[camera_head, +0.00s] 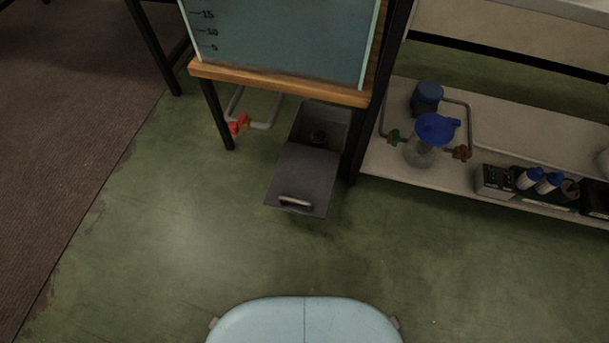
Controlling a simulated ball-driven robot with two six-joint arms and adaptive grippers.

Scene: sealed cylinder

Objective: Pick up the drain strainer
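A small dark object (319,138), possibly the drain strainer, sits inside a grey metal box (325,115) on the floor under the tank. It is too small and dark to make out clearly. A grey panel with a handle (300,180) covers the box's near part, and the far part is open. Neither of my grippers is in view.
A tank with a wooden ledge (280,83) stands on dark legs above the box. A pipe with a red valve (239,124) is left of it. A low shelf (385,165) at right holds a blue-topped flask (436,130) and bottles. Green floor in front is clear.

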